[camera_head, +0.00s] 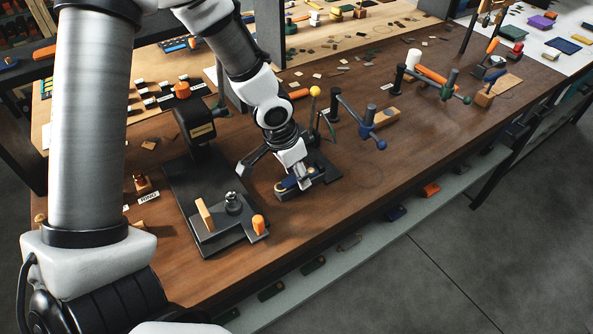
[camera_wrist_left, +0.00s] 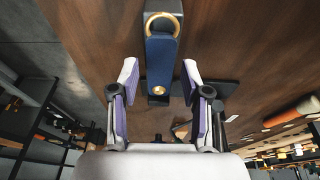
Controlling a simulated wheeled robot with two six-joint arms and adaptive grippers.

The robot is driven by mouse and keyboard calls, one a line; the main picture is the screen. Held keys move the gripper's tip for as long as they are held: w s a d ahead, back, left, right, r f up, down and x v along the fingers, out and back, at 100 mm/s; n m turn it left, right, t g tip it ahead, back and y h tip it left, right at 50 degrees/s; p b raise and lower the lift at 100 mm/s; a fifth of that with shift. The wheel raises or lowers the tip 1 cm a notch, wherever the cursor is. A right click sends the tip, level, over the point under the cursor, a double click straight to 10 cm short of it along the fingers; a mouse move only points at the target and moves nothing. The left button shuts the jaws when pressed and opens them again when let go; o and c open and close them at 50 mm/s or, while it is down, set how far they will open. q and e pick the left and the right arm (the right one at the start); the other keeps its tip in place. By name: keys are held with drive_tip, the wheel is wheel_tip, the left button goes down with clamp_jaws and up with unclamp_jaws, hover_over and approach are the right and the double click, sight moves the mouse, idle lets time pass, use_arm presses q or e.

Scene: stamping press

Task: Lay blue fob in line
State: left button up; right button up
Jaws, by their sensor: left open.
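The blue fob (camera_head: 288,185) is a flat strap lying on a dark block (camera_head: 300,193) on the wooden bench. In the left wrist view the fob (camera_wrist_left: 161,62) shows a brass ring at its far end and a brass stud at its near end. My left gripper (camera_head: 298,181) is over the fob. In the wrist view its pale fingers (camera_wrist_left: 160,78) are spread, one on each side of the fob, with gaps between. The fob's near end in the head view is partly hidden by the gripper. My right gripper is not in view.
A dark stamping press (camera_head: 190,185) with an orange knob stands left of the gripper. Blue-handled (camera_head: 365,132) and green-handled (camera_head: 445,85) lever tools stand farther right. The bench (camera_head: 340,220) is clear toward its front right edge.

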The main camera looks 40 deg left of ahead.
use_arm(q)
drive_tip(key=p+v, duration=0.2)
drive_tip(key=w+p+v, duration=0.1)
drive_tip(key=p+v, duration=0.3)
drive_tip(key=v, duration=0.1)
drive_tip(key=shift+w+d+r+p, duration=0.2)
drive_tip(key=shift+w+d+p, duration=0.05)
drive_tip(key=shift+d+p, duration=0.1)
drive_tip(key=shift+f, duration=0.1)
idle(0.3)
